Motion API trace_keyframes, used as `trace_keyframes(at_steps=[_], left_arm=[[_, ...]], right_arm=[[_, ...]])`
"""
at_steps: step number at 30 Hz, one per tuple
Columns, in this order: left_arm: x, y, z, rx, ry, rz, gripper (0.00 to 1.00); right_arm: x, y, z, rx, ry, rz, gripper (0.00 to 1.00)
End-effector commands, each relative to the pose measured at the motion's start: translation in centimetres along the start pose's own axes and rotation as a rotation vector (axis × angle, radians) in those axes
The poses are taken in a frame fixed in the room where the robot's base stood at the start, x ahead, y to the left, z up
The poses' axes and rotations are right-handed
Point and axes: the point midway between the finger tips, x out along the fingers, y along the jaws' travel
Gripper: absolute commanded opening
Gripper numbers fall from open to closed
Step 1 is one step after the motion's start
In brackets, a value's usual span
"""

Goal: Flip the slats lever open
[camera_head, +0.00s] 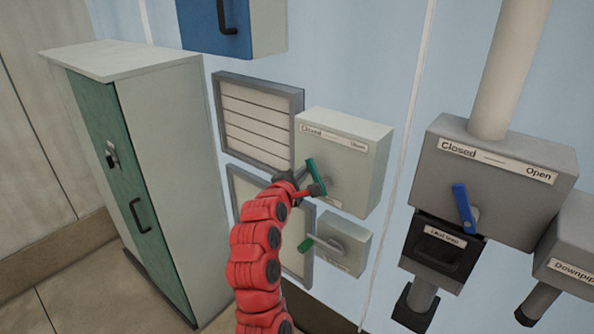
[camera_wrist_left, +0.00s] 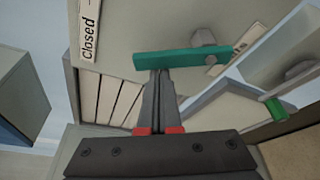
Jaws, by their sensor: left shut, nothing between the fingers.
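The slats lever (camera_head: 316,176) has a green handle on the front of a pale grey box (camera_head: 357,146) beside a slatted vent (camera_head: 258,122). A label across the top of the box reads Closed at left and Open at right. The handle leans up and left, toward the Closed side. My left gripper (camera_head: 314,182) is at the handle, with its fingers shut and nothing between them. In the left wrist view the fingertips (camera_wrist_left: 158,74) are right at the edge of the green handle (camera_wrist_left: 175,60), near its free end; I cannot tell if they touch.
Below is a smaller box (camera_head: 346,237) with another green-tipped lever (camera_head: 320,243). A tall green-fronted cabinet (camera_head: 140,180) stands at left. At right is a grey box (camera_head: 500,165) with a blue lever (camera_head: 464,208). A blue-fronted box (camera_head: 214,27) hangs above.

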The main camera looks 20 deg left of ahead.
Motion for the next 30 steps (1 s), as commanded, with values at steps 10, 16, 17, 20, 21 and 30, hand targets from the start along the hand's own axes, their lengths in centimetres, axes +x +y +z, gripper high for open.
trace_keyframes(at_steps=[10, 16, 17, 20, 21, 30], left_arm=[[0.0, -0.1, 0.0, 0.001, 0.000, 0.000, 0.00], [0.0, -0.2, 0.2, 0.031, -0.001, 0.010, 0.00], [-0.1, -0.2, 0.2, 0.038, -0.001, 0.012, 0.00], [-0.1, -0.1, 0.3, 0.052, 0.000, 0.017, 0.00], [-0.1, -0.1, 0.3, 0.057, 0.000, 0.019, 0.00], [-0.2, -0.1, 0.6, 0.103, -0.001, 0.034, 0.00]], right_arm=[[0.0, 0.0, 0.0, 0.000, 0.000, 0.000, 0.79], [-0.6, 0.0, 0.1, 0.000, 0.000, 0.000, 0.79], [-0.7, 0.0, 0.1, 0.000, 0.000, 0.000, 0.79], [-0.8, 0.0, 0.1, 0.000, 0.000, 0.000, 0.79], [-0.8, 0.0, 0.1, 0.000, 0.000, 0.000, 0.79], [-1.4, -0.1, 0.2, 0.000, 0.000, 0.000, 0.79]])
